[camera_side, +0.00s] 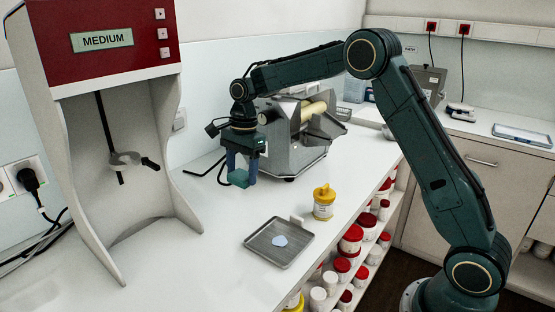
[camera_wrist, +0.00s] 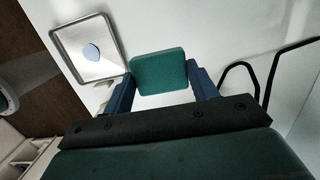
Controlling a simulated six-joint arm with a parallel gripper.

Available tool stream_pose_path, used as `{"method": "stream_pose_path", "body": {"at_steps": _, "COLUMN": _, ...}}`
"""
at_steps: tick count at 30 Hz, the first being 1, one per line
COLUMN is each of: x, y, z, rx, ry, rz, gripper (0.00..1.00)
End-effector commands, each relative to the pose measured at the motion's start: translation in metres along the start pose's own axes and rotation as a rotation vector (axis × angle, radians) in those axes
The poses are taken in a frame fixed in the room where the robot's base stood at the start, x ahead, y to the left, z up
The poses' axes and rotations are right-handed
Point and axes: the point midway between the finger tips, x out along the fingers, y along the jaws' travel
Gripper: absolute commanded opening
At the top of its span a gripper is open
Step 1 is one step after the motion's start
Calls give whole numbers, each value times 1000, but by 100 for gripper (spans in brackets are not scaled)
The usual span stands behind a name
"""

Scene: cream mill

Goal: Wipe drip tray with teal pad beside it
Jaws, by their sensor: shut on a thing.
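My gripper (camera_side: 239,172) is shut on the teal pad (camera_side: 238,178) and holds it above the white counter. In the wrist view the pad (camera_wrist: 158,72) sits between the blue fingers of my gripper (camera_wrist: 160,82). The drip tray (camera_side: 301,249), grey and shallow with a raised rim, lies on the counter near its front edge, below and to the right of the pad in the side view. A pale blue patch (camera_side: 279,240) is on the tray floor. The tray (camera_wrist: 110,68) also shows in the wrist view, left of the pad, with the blue patch (camera_wrist: 91,51) in it.
A yellow-lidded jar (camera_side: 324,204) stands behind the tray near the counter edge. A grey metal mill (camera_side: 290,150) stands behind my gripper. A red and white dispenser cabinet (camera_side: 110,40) stands at left. Shelves of red-lidded jars are below the edge. The counter left of the tray is clear.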

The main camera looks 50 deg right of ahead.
Motion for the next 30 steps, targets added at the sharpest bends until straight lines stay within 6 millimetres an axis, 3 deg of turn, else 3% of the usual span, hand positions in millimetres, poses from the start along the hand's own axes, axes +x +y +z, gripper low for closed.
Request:
{"method": "stream_pose_path", "body": {"at_steps": 21, "x": 6, "y": 116, "z": 26, "rx": 2, "ry": -1, "rz": 0, "gripper": 40}}
{"method": "stream_pose_path", "body": {"at_steps": 30, "x": 10, "y": 144, "z": 30, "rx": -1, "ry": 3, "rz": -2, "gripper": 40}}
